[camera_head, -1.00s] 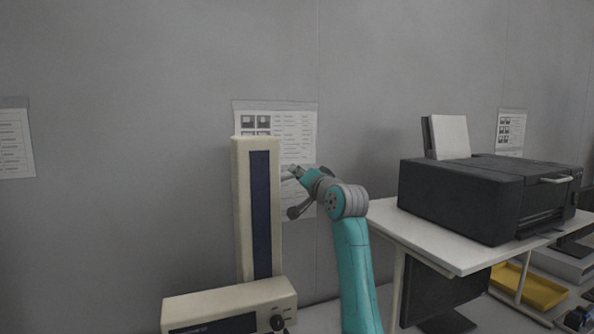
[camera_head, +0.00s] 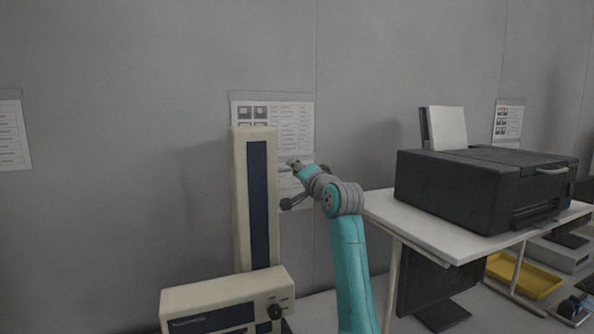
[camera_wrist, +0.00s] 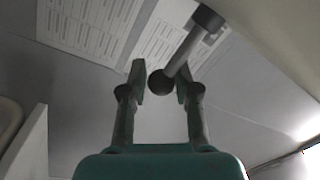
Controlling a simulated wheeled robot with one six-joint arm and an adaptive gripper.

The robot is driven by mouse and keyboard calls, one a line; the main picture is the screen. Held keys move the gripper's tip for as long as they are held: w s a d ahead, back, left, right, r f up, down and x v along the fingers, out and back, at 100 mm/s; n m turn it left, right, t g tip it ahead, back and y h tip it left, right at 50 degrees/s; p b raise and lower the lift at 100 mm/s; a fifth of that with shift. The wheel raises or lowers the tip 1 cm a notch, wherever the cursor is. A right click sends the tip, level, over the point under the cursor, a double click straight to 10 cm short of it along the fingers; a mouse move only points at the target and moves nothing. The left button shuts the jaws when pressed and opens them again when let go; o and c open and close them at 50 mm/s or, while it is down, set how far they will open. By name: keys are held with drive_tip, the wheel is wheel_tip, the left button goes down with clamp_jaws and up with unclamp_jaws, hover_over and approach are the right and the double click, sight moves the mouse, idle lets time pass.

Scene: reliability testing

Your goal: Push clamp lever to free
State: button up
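The clamp lever (camera_wrist: 183,55) shows in the wrist view as a grey rod with a dark round knob (camera_wrist: 162,82) at its end. It comes in from a dark block at the upper right. My gripper (camera_wrist: 160,80) is open, with one green-tipped finger on each side of the knob in the picture. I cannot tell whether a finger touches it. In the head view the cream test machine (camera_head: 238,200) has an upright column with a dark blue strip, and my gripper (camera_head: 293,164) is just right of the column. The lever's clamp joint is hard to make out there.
A white table (camera_head: 440,235) with a black printer (camera_head: 485,190) stands to the right. A yellow tray (camera_head: 530,278) lies lower down. The grey wall with paper sheets (camera_head: 290,110) is behind the column. The left side is open.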

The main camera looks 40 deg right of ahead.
drive_tip(key=shift+a+f, duration=0.1)
idle(0.3)
drive_tip(key=v, duration=1.2)
drive_tip(key=shift+w, duration=0.1)
